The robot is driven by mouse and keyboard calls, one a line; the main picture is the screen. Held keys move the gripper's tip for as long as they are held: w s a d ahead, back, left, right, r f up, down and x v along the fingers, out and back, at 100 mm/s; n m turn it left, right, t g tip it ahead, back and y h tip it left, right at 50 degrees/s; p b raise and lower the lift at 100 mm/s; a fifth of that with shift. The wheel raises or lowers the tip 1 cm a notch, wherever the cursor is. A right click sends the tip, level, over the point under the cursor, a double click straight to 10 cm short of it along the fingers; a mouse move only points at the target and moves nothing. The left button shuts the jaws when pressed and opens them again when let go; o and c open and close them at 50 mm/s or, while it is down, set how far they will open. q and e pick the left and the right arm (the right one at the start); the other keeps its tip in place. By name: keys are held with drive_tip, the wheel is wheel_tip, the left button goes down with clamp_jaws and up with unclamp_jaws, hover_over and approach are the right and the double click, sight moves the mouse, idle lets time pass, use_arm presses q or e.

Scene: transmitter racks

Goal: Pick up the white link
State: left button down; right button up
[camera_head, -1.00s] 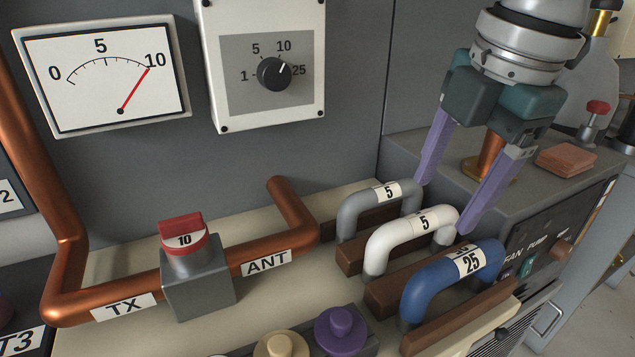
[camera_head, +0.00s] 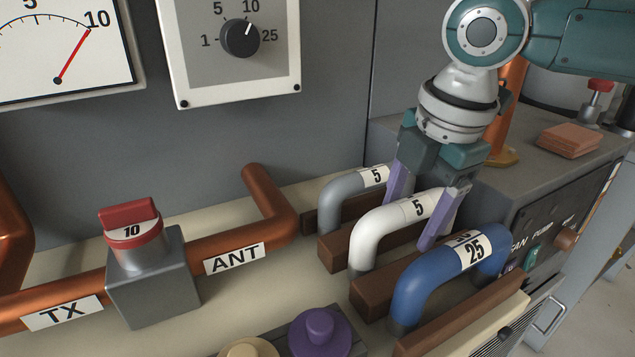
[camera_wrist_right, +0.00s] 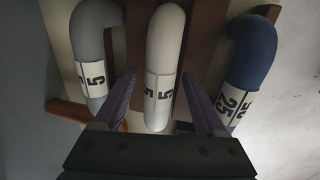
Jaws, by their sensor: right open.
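In the right wrist view the white link (camera_wrist_right: 165,60) runs between the spread fingers (camera_wrist_right: 158,95), with gaps showing on both sides. My left gripper is not in view.
The grey and blue links stand close on either side of the fingers. A grey cabinet (camera_head: 470,190) with a fan and pump panel is at the right. A red-topped switch box (camera_head: 150,270) sits on the copper pipe at the left.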

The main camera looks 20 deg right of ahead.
drive_tip(key=shift+c, duration=0.3)
clamp_jaws()
idle(0.3)
